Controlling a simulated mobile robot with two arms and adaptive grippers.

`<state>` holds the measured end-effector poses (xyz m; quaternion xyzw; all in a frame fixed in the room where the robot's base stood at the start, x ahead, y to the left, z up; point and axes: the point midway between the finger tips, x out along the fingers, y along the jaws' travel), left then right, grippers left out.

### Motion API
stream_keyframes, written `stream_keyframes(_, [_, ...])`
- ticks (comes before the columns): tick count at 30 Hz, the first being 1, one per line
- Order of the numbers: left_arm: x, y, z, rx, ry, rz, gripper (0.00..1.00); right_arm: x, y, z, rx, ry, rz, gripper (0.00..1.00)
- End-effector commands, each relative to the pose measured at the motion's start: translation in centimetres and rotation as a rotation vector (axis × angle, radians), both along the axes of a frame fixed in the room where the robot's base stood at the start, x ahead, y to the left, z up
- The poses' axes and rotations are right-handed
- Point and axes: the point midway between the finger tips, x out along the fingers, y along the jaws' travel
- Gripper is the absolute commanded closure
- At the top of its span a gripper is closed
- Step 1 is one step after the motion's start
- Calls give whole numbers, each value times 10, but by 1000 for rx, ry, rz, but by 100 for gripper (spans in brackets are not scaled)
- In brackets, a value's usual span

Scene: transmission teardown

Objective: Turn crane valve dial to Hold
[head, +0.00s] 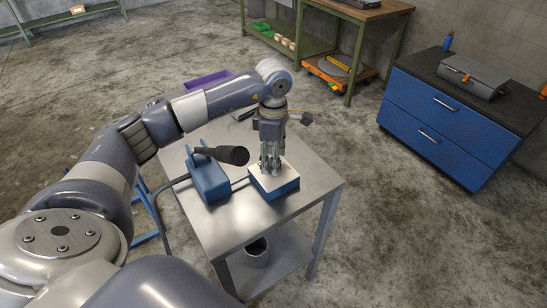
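My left gripper (271,168) points straight down over a blue box with a white top (287,190) on the metal table. Its fingertips are at or just above the white top. The fingers look close together, but I cannot tell whether they are shut or hold anything. I cannot make out a dial or a Hold mark; the gripper covers part of the white top. Left of the box stands a blue device (207,182) with a thick black handle (222,154), joined to it by a thin line. My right gripper is out of view.
The metal table (245,224) has bare room at its front and right. A purple tray (207,79) lies behind my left arm. A blue drawer cabinet (440,115) stands apart at right.

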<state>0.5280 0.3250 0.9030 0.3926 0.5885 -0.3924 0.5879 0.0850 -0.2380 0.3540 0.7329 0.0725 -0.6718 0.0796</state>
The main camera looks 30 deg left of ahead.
Motion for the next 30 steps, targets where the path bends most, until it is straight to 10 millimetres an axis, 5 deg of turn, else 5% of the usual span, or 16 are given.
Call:
stream_keyframes(12, [0,0,-12,-1,0,-2,45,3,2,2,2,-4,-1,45])
stream_keyframes(19, [0,0,-12,-1,0,-1,90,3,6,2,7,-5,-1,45])
stream_keyframes(30, [0,0,-12,-1,0,34,90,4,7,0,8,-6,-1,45])
